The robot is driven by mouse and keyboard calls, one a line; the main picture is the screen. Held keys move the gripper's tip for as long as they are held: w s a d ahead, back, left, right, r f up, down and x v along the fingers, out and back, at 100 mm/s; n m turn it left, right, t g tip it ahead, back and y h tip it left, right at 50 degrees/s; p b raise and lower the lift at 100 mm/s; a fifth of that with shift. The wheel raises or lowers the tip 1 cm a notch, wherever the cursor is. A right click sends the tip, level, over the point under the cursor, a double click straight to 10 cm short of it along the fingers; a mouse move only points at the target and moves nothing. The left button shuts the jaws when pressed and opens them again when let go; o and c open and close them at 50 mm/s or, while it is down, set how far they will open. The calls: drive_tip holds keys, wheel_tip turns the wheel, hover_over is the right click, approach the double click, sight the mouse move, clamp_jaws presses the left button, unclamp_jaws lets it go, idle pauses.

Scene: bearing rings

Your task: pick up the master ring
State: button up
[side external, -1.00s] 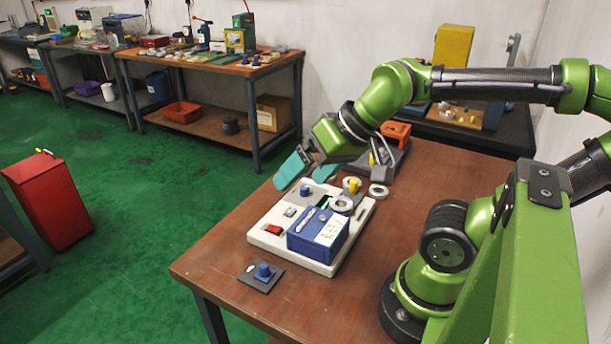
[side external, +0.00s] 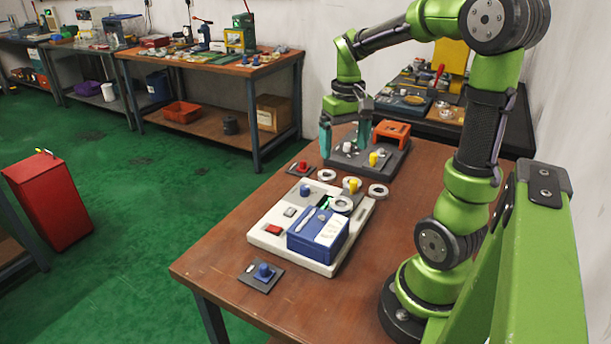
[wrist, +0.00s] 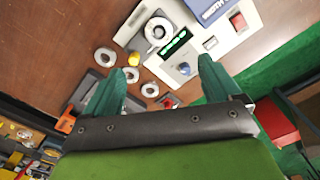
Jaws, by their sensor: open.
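Several pale metal rings are in view; I cannot tell by marking which is the master ring. One ring (side external: 341,204) lies on the white gauge unit (side external: 258,238), and shows in the wrist view (wrist: 148,31). Another ring (side external: 378,194) lies on the table to its right. A third ring (side external: 327,183) lies behind the unit, and a further one (side external: 345,188) lies by a yellow knob. My gripper (side external: 345,146) is open and empty, pointing down above the table behind the rings. In the wrist view its fingers (wrist: 160,65) are spread wide, apart from every ring.
A blue labelled box (side external: 310,238) stands on the gauge unit's front. A dark fixture with an orange block (side external: 392,130) lies behind the rings. A plate with a red knob (side external: 302,167) is at left, and one with a blue knob (side external: 263,271) in front.

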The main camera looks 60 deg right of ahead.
hover_over(341, 204)
wheel_tip(341, 204, down, 10)
drive_tip(key=shift+w+f, duration=0.1)
drive_tip(key=shift+f, duration=0.05)
drive_tip(key=shift+d+f, duration=0.1)
drive_tip(key=shift+f, duration=2.55)
drive_tip(key=c, duration=1.3)
